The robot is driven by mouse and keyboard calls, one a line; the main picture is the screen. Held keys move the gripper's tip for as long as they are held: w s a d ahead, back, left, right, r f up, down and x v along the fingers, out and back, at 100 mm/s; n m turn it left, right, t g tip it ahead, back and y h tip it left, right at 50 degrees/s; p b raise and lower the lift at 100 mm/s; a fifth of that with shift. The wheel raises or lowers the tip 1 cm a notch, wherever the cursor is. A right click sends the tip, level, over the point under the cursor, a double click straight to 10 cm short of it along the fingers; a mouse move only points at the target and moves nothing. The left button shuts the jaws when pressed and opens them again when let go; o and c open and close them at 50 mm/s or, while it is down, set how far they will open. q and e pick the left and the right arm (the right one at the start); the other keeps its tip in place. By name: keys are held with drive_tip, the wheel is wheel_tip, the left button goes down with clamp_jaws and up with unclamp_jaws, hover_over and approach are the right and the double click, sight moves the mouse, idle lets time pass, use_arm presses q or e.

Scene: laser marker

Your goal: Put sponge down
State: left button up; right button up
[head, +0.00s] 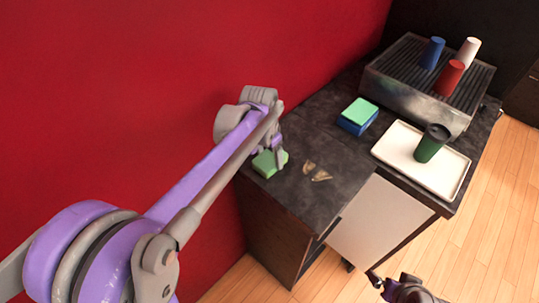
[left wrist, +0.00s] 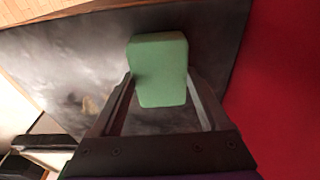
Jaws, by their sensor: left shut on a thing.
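A green sponge (head: 268,163) is at the left end of the dark counter (head: 300,205) in the head view. My left gripper (head: 277,150) is over the counter and shut on this sponge. In the left wrist view the sponge (left wrist: 160,70) sits between the two fingers of my left gripper (left wrist: 160,88), above the dark counter top. I cannot tell whether the sponge touches the counter. Part of my right arm (head: 405,288) shows at the bottom of the head view; its fingers are not clear.
Brown stains (head: 317,173) lie right of the sponge. Further back are a green-and-blue sponge stack (head: 358,117), a white tray (head: 455,178) with a dark green cup (head: 431,143), and a metal machine (head: 400,90) carrying blue, red and white cups. A red wall (head: 150,80) stands close on the left.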

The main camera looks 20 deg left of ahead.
sight(266, 162)
use_arm(q)
drive_tip(key=o, duration=1.3)
drive_tip(key=shift+f, duration=0.1)
drive_tip(key=shift+r, duration=0.4)
wheel_tip(266, 162, up, 10)
drive_tip(key=s+p, duration=0.1)
drive_tip(key=s, duration=0.1)
drive_tip(key=s+d+f+n+t, duration=0.1)
drive_tip(key=s+f, duration=0.3)
drive_tip(key=s, duration=0.1)
drive_tip(key=s+d+f+n+t, duration=0.1)
drive_tip(key=s+f, duration=0.3)
drive_tip(key=s, duration=0.2)
drive_tip(key=s+d+f+n+t, duration=0.1)
drive_tip(key=s+d+f, duration=0.1)
drive_tip(key=s+f, duration=0.2)
drive_tip(key=shift+s+f+n+t+y, duration=0.15)
drive_tip(key=shift+s+f+n, duration=0.05)
drive_tip(key=shift+s, duration=0.4)
drive_tip(key=shift+s+f+n+t+y, duration=0.15)
drive_tip(key=shift+s+n, duration=0.05)
drive_tip(key=shift+s, duration=0.35)
drive_tip(key=shift+a, duration=0.1)
